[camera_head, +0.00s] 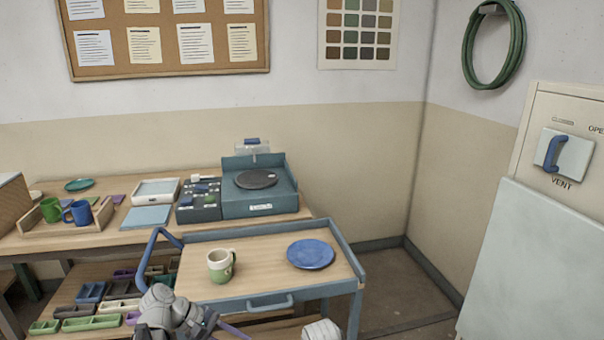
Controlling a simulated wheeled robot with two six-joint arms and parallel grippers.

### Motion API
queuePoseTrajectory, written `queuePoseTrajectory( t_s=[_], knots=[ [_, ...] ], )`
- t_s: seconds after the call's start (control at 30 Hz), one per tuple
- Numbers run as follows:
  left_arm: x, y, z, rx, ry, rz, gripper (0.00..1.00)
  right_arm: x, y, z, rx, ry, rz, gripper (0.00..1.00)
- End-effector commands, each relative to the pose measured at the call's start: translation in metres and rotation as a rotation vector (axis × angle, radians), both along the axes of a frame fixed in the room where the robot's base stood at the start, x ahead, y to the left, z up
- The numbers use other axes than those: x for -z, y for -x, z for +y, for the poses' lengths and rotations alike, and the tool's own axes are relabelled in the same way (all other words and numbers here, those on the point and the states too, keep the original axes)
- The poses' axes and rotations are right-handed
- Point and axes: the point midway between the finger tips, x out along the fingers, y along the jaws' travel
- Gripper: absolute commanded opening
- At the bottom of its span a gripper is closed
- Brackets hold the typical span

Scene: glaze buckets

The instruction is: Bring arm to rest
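Part of my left arm shows at the bottom of the head view, in front of the cart's near left corner. Its grey end with the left gripper (204,321) is small and partly cut off, and I cannot make out its fingers. A white rounded piece, perhaps of my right arm, shows at the bottom edge right of centre; no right gripper is seen. A cream and green mug (219,267) stands upright on the wooden top of the blue cart (270,240). A blue plate (311,254) lies flat to its right. No gripper touches either.
The back table (110,238) holds a wooden tray with a green mug (51,210) and a blue mug (79,213), and a blue-grey device (258,188) with a dark disc. Several small bins (92,292) sit below. A vent panel (563,155) stands right. Floor right of the cart is clear.

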Motion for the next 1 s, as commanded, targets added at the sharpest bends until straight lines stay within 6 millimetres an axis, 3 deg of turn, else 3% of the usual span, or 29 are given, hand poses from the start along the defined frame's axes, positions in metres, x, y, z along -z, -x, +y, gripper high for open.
queuePoseTrajectory(
  t_s=[0.03, 0.2, 0.5, 0.7, 1.0],
  knots=[
    [-0.014, 0.012, -0.019, 0.077, -0.059, -0.015, 0.32, -0.023, 0.000, 0.000, 0.000, 0.000, 0.000, 0.50],
    [-0.030, 0.051, -0.064, 0.407, -0.321, -0.096, 0.32, -0.072, 0.000, 0.000, 0.000, 0.000, 0.000, 0.50],
    [-0.069, 0.100, -0.096, 0.964, -0.705, -0.251, 0.32, -0.136, 0.000, 0.000, 0.001, 0.000, 0.000, 0.50],
    [-0.084, 0.110, -0.100, 1.143, -0.824, -0.301, 0.32, -0.150, 0.000, 0.000, 0.001, 0.000, 0.000, 0.50],
    [-0.084, 0.110, -0.100, 1.173, -0.845, -0.309, 0.32, -0.150, 0.000, 0.000, 0.001, 0.000, 0.000, 0.50]
  ],
)
